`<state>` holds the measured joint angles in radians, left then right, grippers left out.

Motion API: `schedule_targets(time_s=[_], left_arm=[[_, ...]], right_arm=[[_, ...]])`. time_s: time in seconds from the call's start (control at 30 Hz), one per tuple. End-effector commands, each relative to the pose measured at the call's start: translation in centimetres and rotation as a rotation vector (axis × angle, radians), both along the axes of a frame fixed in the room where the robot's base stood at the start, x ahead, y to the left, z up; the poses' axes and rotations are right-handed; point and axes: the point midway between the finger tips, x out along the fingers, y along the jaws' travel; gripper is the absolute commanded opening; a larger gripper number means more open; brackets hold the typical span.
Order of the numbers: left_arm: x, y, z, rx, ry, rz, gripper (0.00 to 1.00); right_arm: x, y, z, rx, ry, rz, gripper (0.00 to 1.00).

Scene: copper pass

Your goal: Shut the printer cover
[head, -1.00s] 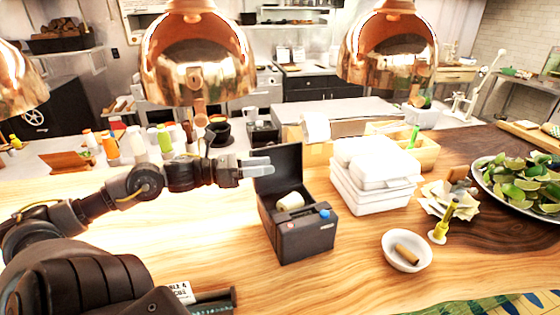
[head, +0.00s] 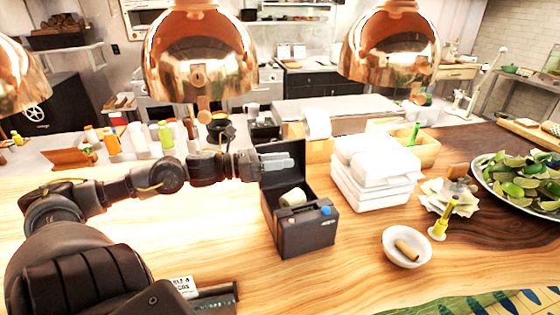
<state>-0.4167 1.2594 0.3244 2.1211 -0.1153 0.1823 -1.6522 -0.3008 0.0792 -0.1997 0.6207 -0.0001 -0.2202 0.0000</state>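The dark printer (head: 306,232) stands on the wooden counter at the middle of the head view. Its cover (head: 285,183) is open and stands upright at the back, and a pale paper roll (head: 292,197) shows inside. A blue button sits on its front right top. My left gripper (head: 290,161) reaches in from the left, level with the upper part of the cover, and its grey fingers overlap the cover in the picture. I cannot tell whether they touch it. The fingers appear close together, with nothing seen between them. My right gripper is not in view.
White stacked boxes (head: 375,177) stand right of the printer. Copper lamps (head: 200,60) hang above. Bare counter lies left and in front of the printer.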

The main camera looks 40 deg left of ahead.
Motion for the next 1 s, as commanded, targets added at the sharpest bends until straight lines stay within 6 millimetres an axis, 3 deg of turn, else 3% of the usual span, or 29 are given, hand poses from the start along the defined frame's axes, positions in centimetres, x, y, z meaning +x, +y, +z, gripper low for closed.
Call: schedule_targets(time_s=[0.03, 0.23, 1.0], left_arm=[[-0.02, -0.02, -0.03, 0.000, 0.001, -0.001, 0.25], [-0.03, -0.01, -0.03, 0.000, 0.001, 0.000, 0.00], [-0.05, 0.00, -0.04, 0.000, 0.001, 0.000, 0.00]], right_arm=[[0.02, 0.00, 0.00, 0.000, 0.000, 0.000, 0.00], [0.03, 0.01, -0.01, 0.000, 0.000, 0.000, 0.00], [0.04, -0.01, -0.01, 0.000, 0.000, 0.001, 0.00]])
